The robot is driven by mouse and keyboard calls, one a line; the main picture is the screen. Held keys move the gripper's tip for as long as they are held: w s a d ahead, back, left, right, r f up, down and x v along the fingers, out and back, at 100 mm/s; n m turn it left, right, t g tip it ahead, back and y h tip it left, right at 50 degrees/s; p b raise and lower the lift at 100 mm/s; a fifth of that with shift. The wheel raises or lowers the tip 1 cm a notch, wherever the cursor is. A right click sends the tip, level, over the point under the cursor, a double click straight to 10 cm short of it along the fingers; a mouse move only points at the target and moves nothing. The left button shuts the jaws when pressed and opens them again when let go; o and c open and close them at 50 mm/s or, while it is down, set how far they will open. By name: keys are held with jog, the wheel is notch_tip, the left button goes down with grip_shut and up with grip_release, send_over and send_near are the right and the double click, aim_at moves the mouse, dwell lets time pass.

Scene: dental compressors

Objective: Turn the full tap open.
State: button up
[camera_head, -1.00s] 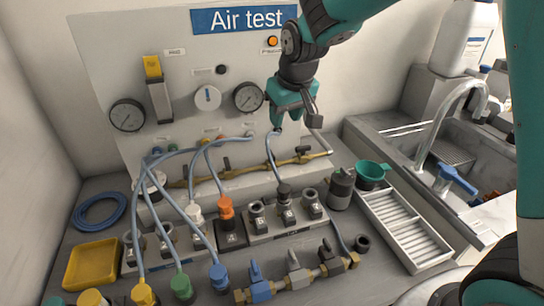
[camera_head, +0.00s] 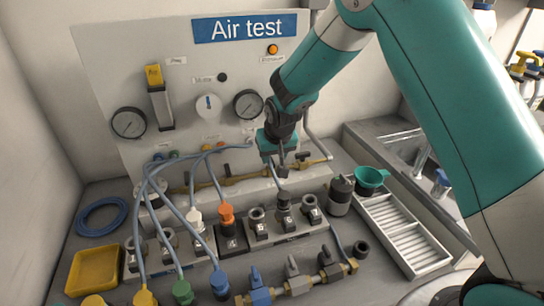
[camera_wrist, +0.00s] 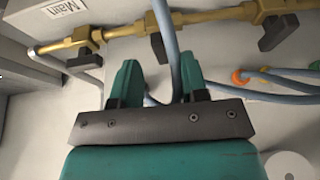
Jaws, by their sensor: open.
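A brass pipe (camera_head: 240,179) with dark-handled taps runs along the foot of the Air test panel. One dark tap handle (camera_head: 303,156) shows near its right end, and another (camera_head: 227,164) left of my gripper. The wrist view shows the pipe (camera_wrist: 215,15) with dark handles, including one (camera_wrist: 278,32) at the right. No readable label marks which tap is the full tap. My gripper (camera_wrist: 158,82) is open, pointing down just in front of the pipe. A blue hose (camera_wrist: 165,30) passes between or just beyond its fingers. In the head view my gripper (camera_head: 280,158) hides part of the pipe.
Bench taps with blue (camera_head: 256,278), grey and dark handles stand at the front. Numbered sockets (camera_head: 262,228) with hoses and plugs crowd the middle. A white slotted tray (camera_head: 408,235) and green funnel (camera_head: 371,178) lie right. A Main label (camera_wrist: 62,8) shows in the wrist view.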

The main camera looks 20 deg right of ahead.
aim_at(271, 163)
jog(key=shift+x, duration=1.3)
grip_shut()
